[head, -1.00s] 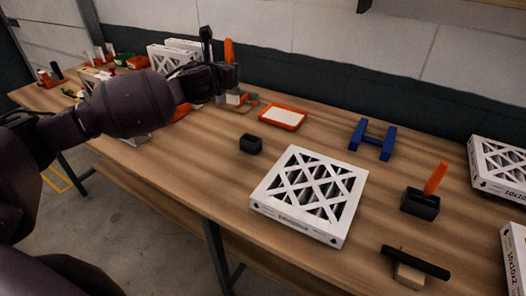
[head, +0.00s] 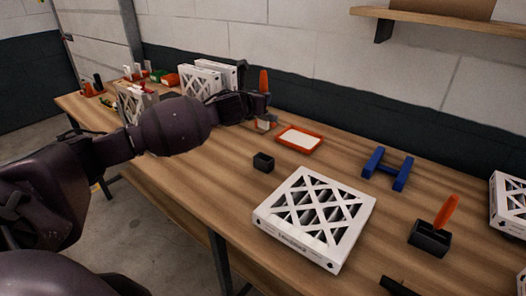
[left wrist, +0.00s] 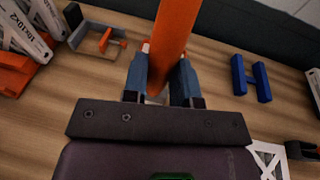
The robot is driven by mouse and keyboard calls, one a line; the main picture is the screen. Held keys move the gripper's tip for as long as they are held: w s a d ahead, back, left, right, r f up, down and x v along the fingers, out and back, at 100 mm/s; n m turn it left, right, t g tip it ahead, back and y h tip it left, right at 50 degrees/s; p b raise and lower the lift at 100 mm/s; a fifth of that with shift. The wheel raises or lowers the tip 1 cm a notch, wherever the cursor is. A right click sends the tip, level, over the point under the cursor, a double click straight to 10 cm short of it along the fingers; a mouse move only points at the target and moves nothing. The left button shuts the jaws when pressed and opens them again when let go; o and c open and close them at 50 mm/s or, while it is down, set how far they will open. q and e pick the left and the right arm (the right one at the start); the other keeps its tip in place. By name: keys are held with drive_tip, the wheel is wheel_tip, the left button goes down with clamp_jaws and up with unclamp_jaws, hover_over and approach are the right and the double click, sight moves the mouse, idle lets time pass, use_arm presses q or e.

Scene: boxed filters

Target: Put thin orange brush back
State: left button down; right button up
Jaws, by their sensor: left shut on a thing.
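My left gripper (left wrist: 163,80) is shut on an upright orange brush (left wrist: 174,30), held above the table in the left wrist view. In the head view the brush (head: 264,80) shows as an orange piece at the gripper, which is partly hidden by my arm. A small black open holder (head: 263,162) stands empty on the table, nearer than the gripper and apart from it. Another orange brush (head: 446,210) stands tilted in a larger black holder (head: 429,239) at the right. My right gripper is not in view.
A white boxed filter (head: 314,218) lies mid-table. A blue stand (head: 388,169) and an orange-rimmed tray (head: 300,139) lie behind it. Upright filters (head: 203,80) stand at the far left. A wall shelf (head: 430,20) is at the upper right. Bare wood surrounds the small holder.

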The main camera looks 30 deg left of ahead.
sight(263, 128)
use_arm(q)
wheel_tip(263, 128, down, 11)
drive_tip(key=shift+r+b, duration=0.2)
drive_tip(key=shift+b, duration=0.3)
drive_tip(key=shift+f+b, duration=0.35)
drive_tip(key=shift+f, duration=2.3)
drive_tip(key=shift+f, duration=0.2)
drive_tip(key=c, duration=0.9)
unclamp_jaws()
drive_tip(key=shift+r, duration=0.2)
drive_tip(key=v, duration=1.2)
drive_tip(key=shift+p, duration=0.4)
